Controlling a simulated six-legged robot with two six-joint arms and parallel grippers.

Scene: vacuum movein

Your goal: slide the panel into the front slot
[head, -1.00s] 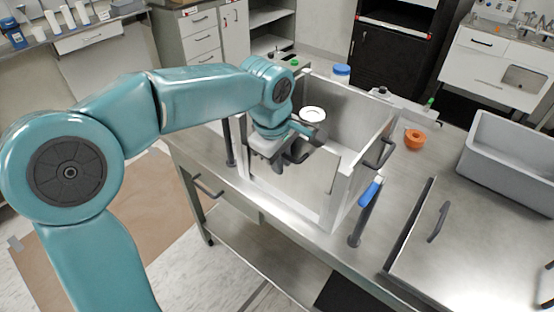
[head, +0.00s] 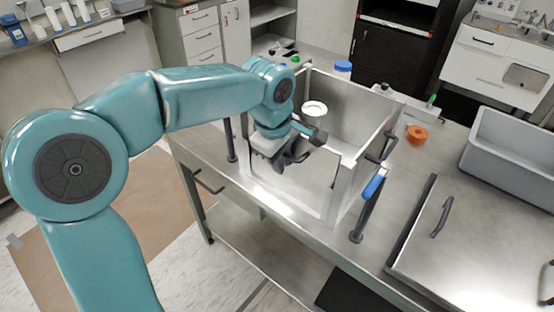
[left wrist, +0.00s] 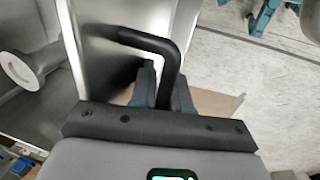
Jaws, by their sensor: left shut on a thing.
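A light metal box (head: 348,190) with an open top stands on the steel bench. The panel (head: 300,185) is a flat metal sheet upright at the box's front side, between its front corner posts. Its lower edge and the slot grooves are too small to judge, so I cannot tell how deep it sits. My left gripper (head: 298,152) is at the panel's upper part. In the left wrist view its fingers (left wrist: 160,90) are shut on the panel's black bent handle (left wrist: 150,42), beside the panel's shiny face (left wrist: 98,60). My right gripper is not in view.
A white round fitting (head: 314,108) is inside the box. Another black handle (head: 381,147) is on its right side. A blue-topped dark post (head: 370,200) stands at the front right. An orange ring (head: 417,134), a grey bin (head: 510,155) and a handled metal plate (head: 470,235) lie to the right.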

